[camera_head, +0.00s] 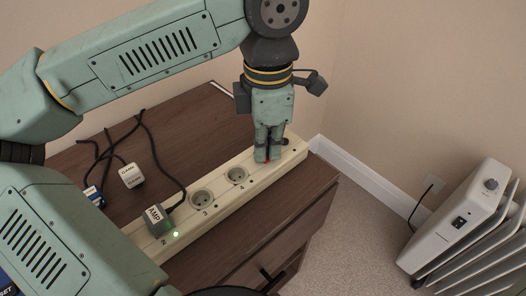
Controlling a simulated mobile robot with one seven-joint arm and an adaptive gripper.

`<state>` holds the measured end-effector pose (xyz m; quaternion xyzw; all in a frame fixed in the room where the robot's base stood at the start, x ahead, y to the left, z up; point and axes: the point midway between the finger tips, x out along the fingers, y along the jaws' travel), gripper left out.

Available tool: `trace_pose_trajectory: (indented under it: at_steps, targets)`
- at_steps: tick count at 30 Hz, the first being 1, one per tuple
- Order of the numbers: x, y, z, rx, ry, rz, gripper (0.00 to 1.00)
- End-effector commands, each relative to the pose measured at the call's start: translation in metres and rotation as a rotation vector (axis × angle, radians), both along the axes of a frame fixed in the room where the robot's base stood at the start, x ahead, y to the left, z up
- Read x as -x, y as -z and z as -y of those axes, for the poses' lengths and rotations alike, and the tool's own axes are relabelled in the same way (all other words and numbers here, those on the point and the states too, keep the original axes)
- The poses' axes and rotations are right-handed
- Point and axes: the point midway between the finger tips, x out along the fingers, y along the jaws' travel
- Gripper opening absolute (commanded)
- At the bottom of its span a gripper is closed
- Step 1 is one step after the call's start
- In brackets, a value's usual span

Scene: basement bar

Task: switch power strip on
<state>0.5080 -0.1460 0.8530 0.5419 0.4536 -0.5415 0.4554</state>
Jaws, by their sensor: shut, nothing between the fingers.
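A cream power strip (217,213) lies along the front of the dark brown cabinet. It has numbered sockets, and the sockets by 3 and 4 are empty. A dark plug labelled AMP (158,219) sits in the socket by 2, with a small green light (176,234) lit beside it. My gripper (268,158) points down at the far right end of the strip, fingers shut and nothing held. A bit of red shows at the fingertips. The fingers hide most of what lies under them, so I cannot tell the switch's position or whether they touch it.
A white plug (131,176) with a black cable and a blue-and-white plug (93,194) lie on the cabinet top (185,130) behind the strip. A white radiator (462,222) stands on the carpet at right. My arm covers the left side.

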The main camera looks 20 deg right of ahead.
Motion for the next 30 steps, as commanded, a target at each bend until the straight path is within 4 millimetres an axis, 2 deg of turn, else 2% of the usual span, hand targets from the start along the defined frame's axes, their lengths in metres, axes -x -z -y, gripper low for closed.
trace_pose_trajectory:
  at_steps: [8,30]
  targets:
    - [0.0,-0.007,0.0,-0.002,0.001,-0.002,0.0]
    - [0.0,-0.067,0.0,-0.001,0.001,-0.001,0.0]
